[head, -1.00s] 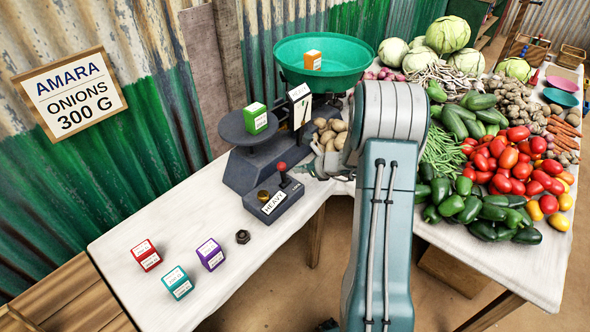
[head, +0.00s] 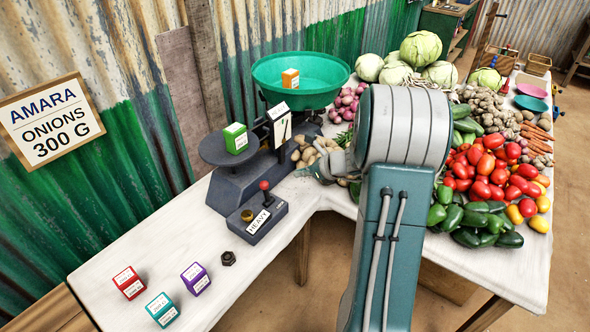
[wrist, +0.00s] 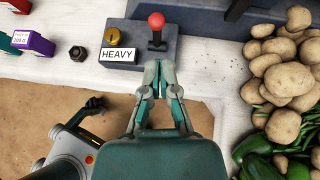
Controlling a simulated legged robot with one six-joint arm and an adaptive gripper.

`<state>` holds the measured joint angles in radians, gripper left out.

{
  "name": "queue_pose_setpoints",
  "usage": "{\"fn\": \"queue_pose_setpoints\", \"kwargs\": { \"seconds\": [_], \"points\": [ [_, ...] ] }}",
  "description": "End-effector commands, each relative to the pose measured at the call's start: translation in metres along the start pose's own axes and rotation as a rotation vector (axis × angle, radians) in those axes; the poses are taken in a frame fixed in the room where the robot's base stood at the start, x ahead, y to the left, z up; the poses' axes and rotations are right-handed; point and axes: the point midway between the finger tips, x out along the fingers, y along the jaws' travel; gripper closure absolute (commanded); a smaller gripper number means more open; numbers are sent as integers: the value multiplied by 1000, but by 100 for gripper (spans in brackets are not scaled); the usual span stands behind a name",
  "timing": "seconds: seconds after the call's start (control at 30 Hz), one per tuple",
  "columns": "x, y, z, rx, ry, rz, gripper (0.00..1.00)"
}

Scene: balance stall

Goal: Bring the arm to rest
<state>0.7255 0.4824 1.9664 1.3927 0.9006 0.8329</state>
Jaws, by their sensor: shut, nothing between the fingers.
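My arm (head: 385,240) rises at the right of centre in the head view and hides part of the table behind it. My gripper (head: 318,172) shows in part at the left of the arm, close to the potatoes. In the wrist view my gripper (wrist: 158,68) is shut and empty. Its tips point at the table edge, just below the control box (wrist: 125,48) with the red-knobbed lever (wrist: 156,28) and the HEAVY label. The tips look apart from the box; their height above the table is hard to tell.
The balance scale (head: 240,182) holds a green box (head: 235,138) on its dark plate and an orange box (head: 290,78) in its green bowl (head: 318,90). Red, teal and purple boxes and a dark nut (head: 228,258) lie at the front left. Potatoes (wrist: 285,80) and vegetables crowd the right.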

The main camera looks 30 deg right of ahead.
Motion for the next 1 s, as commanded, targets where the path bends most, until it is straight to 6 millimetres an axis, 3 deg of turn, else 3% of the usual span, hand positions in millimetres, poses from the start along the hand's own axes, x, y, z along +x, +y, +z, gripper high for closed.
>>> {"fn": "queue_pose_setpoints", "kwargs": {
  "seconds": [0.23, 0.37, 0.5, 0.7, 1.0],
  "points": [
    [0, 1, 1, -5, 1, 2, 100],
    [-2, 20, 19, -114, 20, 39, 100],
    [-12, 72, 54, -395, 69, 133, 100],
    [-36, 149, 86, -845, 139, 273, 100],
    [-86, 243, 100, -1512, 227, 451, 100]
  ]
}}
